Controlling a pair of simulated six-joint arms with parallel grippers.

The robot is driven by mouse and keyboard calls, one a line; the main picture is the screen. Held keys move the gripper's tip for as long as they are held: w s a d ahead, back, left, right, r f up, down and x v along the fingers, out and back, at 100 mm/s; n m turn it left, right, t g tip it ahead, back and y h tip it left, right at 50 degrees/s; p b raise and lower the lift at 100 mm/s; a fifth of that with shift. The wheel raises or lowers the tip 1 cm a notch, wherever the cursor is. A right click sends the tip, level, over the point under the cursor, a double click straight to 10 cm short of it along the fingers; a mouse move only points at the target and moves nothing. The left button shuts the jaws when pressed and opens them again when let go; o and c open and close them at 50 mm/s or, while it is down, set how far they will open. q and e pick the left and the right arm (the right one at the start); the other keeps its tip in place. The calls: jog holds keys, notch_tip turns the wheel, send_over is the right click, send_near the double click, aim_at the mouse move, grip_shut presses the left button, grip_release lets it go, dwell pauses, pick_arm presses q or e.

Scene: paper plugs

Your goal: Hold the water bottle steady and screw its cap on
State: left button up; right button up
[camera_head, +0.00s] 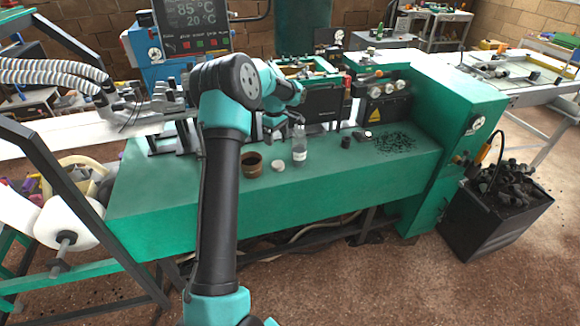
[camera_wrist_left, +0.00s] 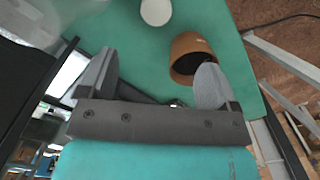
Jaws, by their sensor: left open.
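The clear water bottle (camera_head: 299,148) stands upright on the green bench, with a pale label low on its side. A white round cap (camera_head: 277,165) lies flat on the bench in front of it and to the left; the cap also shows at the top of the left wrist view (camera_wrist_left: 156,11). My left gripper (camera_head: 284,124) is above the bench, beside the bottle's upper part. In the left wrist view, its jaws (camera_wrist_left: 152,82) are apart with nothing between them. My right gripper is not in view.
A brown hollow roll (camera_head: 252,164) is left of the cap, and one left finger overlaps it in the wrist view (camera_wrist_left: 188,47). Small black pieces (camera_head: 390,140) are scattered on the bench to the right. Machinery (camera_head: 325,98) stands behind. The bench's front right is clear.

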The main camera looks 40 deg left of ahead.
pick_arm(q)
jog(key=r, duration=0.1)
jog(key=a, duration=0.1)
jog(key=r, duration=0.1)
jog(key=shift+w+a+r+n, duration=0.15)
jog(key=shift+w+r+n, duration=0.1)
jog(key=shift+r+n, duration=0.05)
send_over(277, 164)
jog(key=f, duration=1.2)
jog(key=shift+w+a+f, duration=0.15)
jog(key=shift+a, duration=0.25)
jog(key=shift+d+f, duration=0.2)
jog(key=shift+f, duration=1.1)
jog(key=shift+d+f, duration=0.2)
jog(key=shift+f, duration=1.1)
